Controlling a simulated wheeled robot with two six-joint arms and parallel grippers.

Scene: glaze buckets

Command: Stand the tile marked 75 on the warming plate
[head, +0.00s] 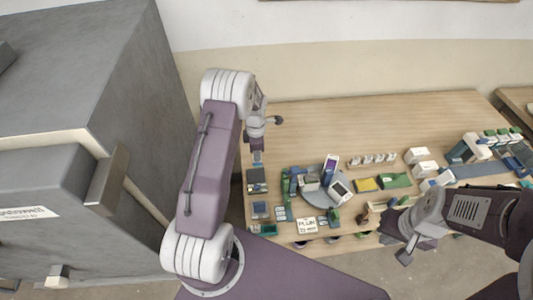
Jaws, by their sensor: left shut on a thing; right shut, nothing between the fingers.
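My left gripper (257,151) is over the left end of the wooden table, shut on a small grey-blue piece (257,158). The piece is too small for me to read any mark, so I cannot tell if it is the tile marked 75. Below it lies a dark square item (257,181); I cannot tell whether this is the warming plate or whether the piece touches it. My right gripper (404,256) is shut and empty at the front edge of the table, right of centre.
A round grey disc (312,196) holds several upright items. A card reading PLUM (307,226) lies at the front. White boxes (417,155), a green piece (395,180) and a yellow piece (366,184) stand to the right. The table's back strip (350,120) is clear. A grey cabinet (130,110) stands left.

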